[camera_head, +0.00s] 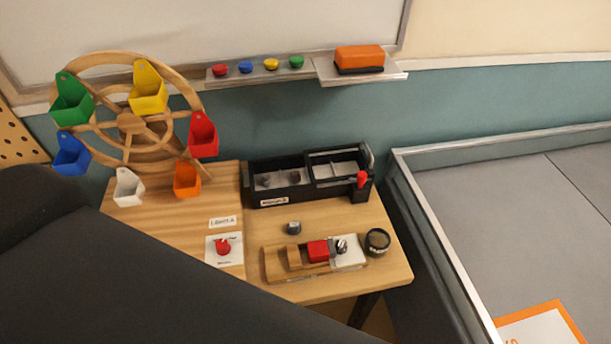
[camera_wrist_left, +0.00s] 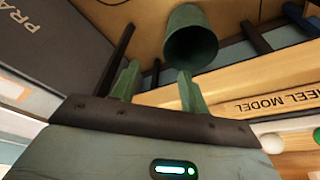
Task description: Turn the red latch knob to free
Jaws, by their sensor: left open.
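A red knob (camera_head: 223,246) sits on a white square plate on the wooden table, at the table's front left in the head view. Small print on the plate is too small to read. A second red knob (camera_head: 362,180) tops a black post at the right end of a black box. A dark arm crosses the lower left of the head view, and no gripper tips show there. In the left wrist view my left gripper (camera_wrist_left: 157,85) has its two green fingers apart with nothing between them. Neither red knob shows in that view. My right gripper is not in view.
A wooden wheel (camera_head: 130,120) with coloured buckets stands at the table's back left. The black box (camera_head: 262,197) is behind a wooden fixture (camera_head: 272,262) with a red block. A dark round pot (camera_head: 378,241) stands at right. A green cup (camera_wrist_left: 190,42) shows beyond my left fingers.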

